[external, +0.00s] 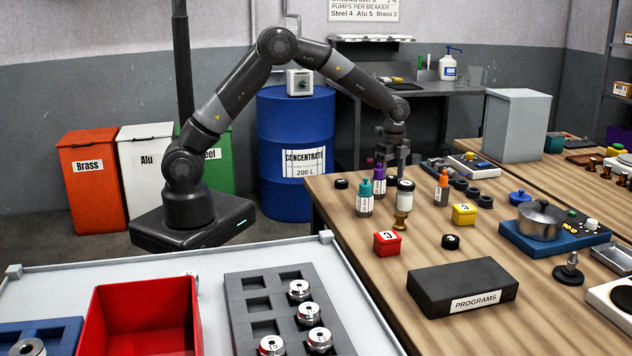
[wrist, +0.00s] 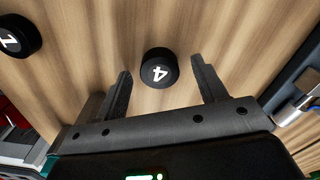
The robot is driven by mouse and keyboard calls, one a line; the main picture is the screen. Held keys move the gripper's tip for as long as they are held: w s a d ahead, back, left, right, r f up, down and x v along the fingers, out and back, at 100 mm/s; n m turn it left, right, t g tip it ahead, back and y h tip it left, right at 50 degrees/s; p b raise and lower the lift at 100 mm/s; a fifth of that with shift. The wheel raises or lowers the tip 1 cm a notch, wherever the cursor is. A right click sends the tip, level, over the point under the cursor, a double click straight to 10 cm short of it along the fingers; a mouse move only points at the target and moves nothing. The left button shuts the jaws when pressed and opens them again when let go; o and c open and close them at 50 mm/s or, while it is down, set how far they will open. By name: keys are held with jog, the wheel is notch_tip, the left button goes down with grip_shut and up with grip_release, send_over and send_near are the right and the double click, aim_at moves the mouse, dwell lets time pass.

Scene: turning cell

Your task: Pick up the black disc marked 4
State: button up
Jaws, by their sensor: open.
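The black disc marked 4 (wrist: 159,68) lies flat on the wooden table in the wrist view, its white number facing up. My gripper (wrist: 160,73) is open and empty. Its two fingers stand apart to the left and right of the disc, and neither touches it in the picture. In the external view my gripper (external: 396,162) points down over the far left part of the table, behind the bottles. I cannot tell the disc marked 4 there.
Another black disc, marked 1 (wrist: 17,37), lies left of the fingers. In the external view a purple-topped bottle (external: 380,181), a teal-topped bottle (external: 364,200) and a white-lidded bottle (external: 404,196) stand near my gripper. A black PROGRAMS box (external: 440,283) is in front.

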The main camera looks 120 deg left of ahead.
jog(key=shift+f, duration=0.1)
jog(key=shift+c, duration=0.3)
jog(key=c, duration=1.2)
